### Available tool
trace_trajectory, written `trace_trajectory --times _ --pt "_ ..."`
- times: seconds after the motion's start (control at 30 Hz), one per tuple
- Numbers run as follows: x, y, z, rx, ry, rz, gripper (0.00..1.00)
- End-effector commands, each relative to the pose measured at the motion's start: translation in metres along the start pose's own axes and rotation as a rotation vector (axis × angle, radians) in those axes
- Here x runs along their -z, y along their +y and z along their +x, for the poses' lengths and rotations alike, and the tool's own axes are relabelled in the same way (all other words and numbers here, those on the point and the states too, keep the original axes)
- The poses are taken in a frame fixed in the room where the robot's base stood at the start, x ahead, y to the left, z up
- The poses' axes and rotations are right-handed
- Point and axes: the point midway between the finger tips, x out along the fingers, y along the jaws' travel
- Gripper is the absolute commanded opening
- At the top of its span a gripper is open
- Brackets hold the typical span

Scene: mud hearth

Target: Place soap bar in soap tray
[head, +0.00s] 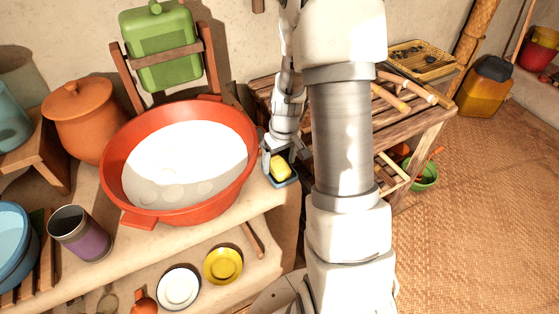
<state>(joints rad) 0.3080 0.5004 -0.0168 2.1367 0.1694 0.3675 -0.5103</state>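The yellow soap bar (281,168) is in the small blue soap tray (287,183), at the right end of the ledge just right of the big red basin. It appears to lie inside the tray's rim. My gripper (281,161) points down right over the soap, with its fingers spread to either side of the bar. The fingers look wider apart than the bar, so it appears open. My arm link stands just right of the tray and hides what is behind it.
The red basin (116,172) of whitish water stands close to the left of my gripper. A wooden bench (420,139) with sticks and a woven tray (440,62) stands to the right. Yellow (223,265) and white (178,287) plates lie on the lower shelf.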

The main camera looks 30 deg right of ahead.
Motion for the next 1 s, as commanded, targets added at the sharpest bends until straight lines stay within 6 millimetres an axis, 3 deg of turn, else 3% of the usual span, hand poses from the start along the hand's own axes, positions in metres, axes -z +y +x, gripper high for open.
trace_trajectory --times 0.3,0.7,1.0 --pt "0.001 0.0 -0.009 -0.001 0.002 0.0 0.87" --pt "0.002 0.0 -0.09 -0.001 0.004 -0.001 0.87" --pt "0.001 -0.001 -0.124 -0.001 0.003 0.0 0.87"
